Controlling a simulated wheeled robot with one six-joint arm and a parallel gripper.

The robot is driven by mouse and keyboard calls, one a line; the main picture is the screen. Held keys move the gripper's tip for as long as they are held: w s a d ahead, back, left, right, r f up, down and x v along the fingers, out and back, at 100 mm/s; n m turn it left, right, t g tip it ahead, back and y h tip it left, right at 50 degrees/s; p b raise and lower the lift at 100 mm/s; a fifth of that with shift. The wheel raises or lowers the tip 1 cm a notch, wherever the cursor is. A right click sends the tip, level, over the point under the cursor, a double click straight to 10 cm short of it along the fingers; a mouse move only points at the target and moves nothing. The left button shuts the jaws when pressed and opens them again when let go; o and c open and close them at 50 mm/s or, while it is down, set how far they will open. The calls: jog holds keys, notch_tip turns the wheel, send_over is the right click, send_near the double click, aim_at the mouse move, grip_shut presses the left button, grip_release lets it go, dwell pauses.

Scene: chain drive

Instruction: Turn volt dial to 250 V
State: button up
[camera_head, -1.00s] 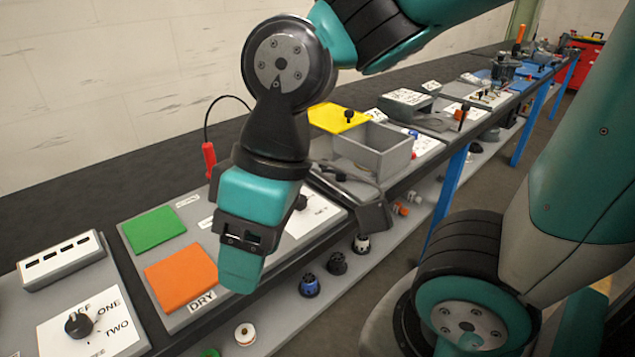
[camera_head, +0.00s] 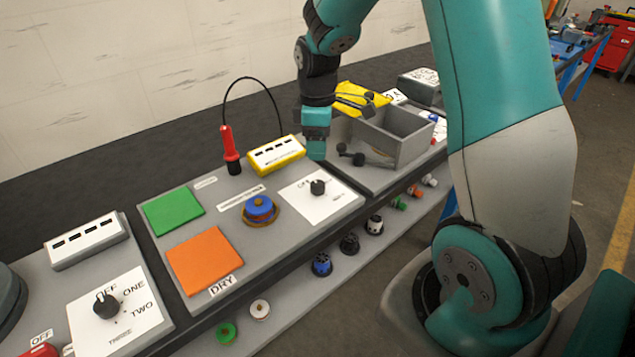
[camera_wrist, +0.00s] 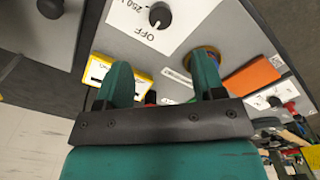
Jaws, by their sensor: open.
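The volt dial (camera_head: 317,187) is a black knob on a white plate (camera_head: 337,200), right of the blue button on the grey panel. In the wrist view the dial (camera_wrist: 160,14) is at the top, with "OFF" and "250" printed beside it. I cannot tell exactly where its pointer stands. My gripper (camera_head: 316,152) is above and behind the dial in the head view, apart from it. In the wrist view the two teal fingers of my gripper (camera_wrist: 162,75) are spread with nothing between them, and the dial lies beyond their tips.
A blue button (camera_head: 259,208), green pad (camera_head: 173,211) and orange pad (camera_head: 204,260) lie left. A grey open bin (camera_head: 394,142) stands right of my gripper.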

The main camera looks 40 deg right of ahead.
aim_at(317, 184)
notch_tip(317, 184, down, 12)
jog(key=shift+r+p, duration=0.1)
jog(key=shift+p, duration=0.35)
jog(key=c, duration=0.9)
jog(key=shift+c, duration=0.2)
jog(key=shift+m, duration=0.3)
jog(key=m, duration=0.6)
jog(key=shift+m, duration=0.3)
jog(key=m, duration=0.6)
jog(key=shift+m, duration=0.4)
jog(key=shift+a, duration=0.1)
